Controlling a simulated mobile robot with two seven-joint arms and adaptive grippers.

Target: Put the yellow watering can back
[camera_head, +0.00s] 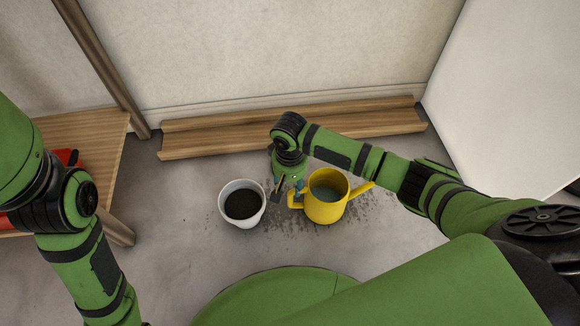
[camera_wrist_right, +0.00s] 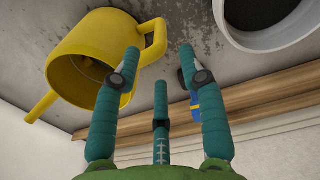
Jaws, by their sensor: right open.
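The yellow watering can (camera_head: 323,212) stands upright on the grey floor, with its handle on the left and its spout pointing right. My right gripper (camera_head: 287,190) is just left of it, at the handle. In the right wrist view the can (camera_wrist_right: 90,42) is at the upper left, its handle (camera_wrist_right: 160,38) close to the fingertips. The teal fingers of my right gripper (camera_wrist_right: 160,56) are spread apart. The left finger overlaps the handle in this view; I cannot tell whether it touches. My left arm shows at the left, but its gripper is out of view.
A white pot of dark soil (camera_head: 242,205) stands left of the can. Dark crumbs lie on the floor around them. A low wooden shelf (camera_head: 220,136) runs along the back wall. A wooden table (camera_head: 95,135) is at the left, and a white panel (camera_head: 510,90) at the right.

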